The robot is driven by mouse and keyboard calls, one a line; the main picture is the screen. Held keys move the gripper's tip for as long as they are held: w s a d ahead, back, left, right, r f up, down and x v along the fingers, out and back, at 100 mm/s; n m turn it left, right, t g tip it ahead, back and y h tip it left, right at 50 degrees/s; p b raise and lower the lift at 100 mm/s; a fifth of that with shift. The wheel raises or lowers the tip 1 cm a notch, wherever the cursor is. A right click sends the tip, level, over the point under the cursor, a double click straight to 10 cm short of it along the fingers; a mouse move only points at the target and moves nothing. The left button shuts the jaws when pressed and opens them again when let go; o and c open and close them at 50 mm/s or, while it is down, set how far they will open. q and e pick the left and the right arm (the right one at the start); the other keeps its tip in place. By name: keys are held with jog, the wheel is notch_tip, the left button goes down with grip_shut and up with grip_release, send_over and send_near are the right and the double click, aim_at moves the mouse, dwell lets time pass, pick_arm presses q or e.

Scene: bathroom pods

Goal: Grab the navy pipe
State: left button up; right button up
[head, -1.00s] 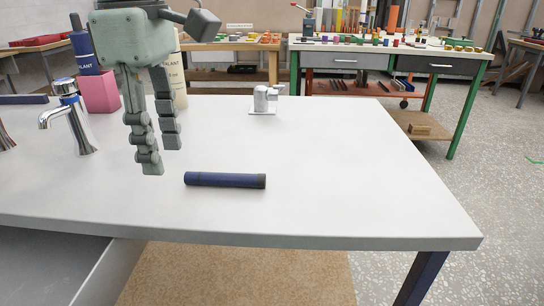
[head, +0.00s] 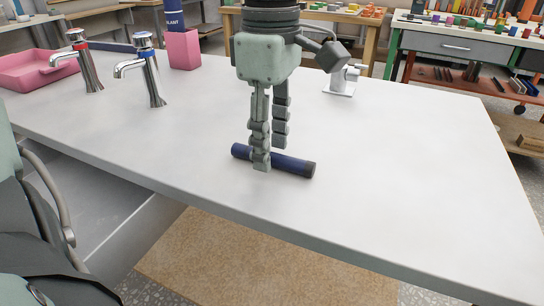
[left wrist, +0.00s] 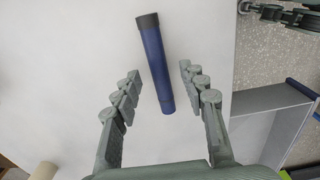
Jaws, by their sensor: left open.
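The navy pipe (head: 297,166) lies flat on the pale countertop, with a dark band at its end. My left gripper (head: 271,155) points down over it. One finger is on the near side of the pipe and the other on the far side. In the left wrist view the pipe (left wrist: 156,62) lies lengthwise between the two spread fingers (left wrist: 160,75), with gaps on both sides. The gripper is open and holds nothing. Part of what looks like my right gripper (left wrist: 280,14) shows at the top right of the left wrist view.
Two chrome taps (head: 150,80) (head: 88,68), a pink tray (head: 35,72) and a pink cup (head: 184,50) stand to the left. Another dark navy bar (head: 108,47) lies behind the taps. A small chrome fitting (head: 342,82) stands behind right. The countertop's right side is clear.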

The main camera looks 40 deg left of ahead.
pick_arm(q)
jog(key=shift+f, duration=0.5)
grip_shut()
jog(key=shift+r, duration=0.1)
